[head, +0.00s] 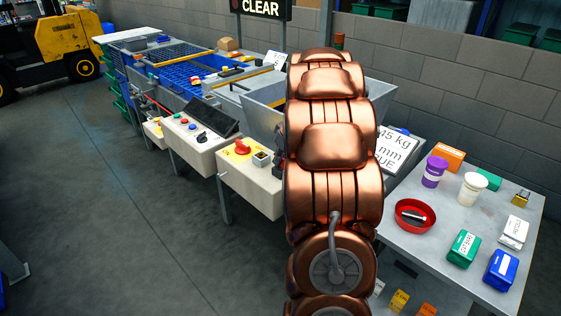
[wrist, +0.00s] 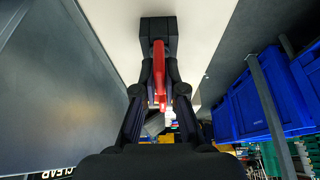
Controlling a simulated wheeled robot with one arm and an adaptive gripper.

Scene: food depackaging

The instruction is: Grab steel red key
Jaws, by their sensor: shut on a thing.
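In the wrist view my gripper (wrist: 157,36) is shut, its two black fingers closed around a long narrow red thing (wrist: 159,75). The red thing lies lengthwise between the fingers and looks like the red key. Its steel part cannot be made out. A pale cream surface lies behind the fingertips; I cannot tell whether they touch it. In the head view my copper arm covers the middle, and my gripper and the held thing are hidden.
Cream control boxes stand left of my arm; one has a red knob (head: 243,148) on yellow. Blue crates (wrist: 262,105) show right in the wrist view.

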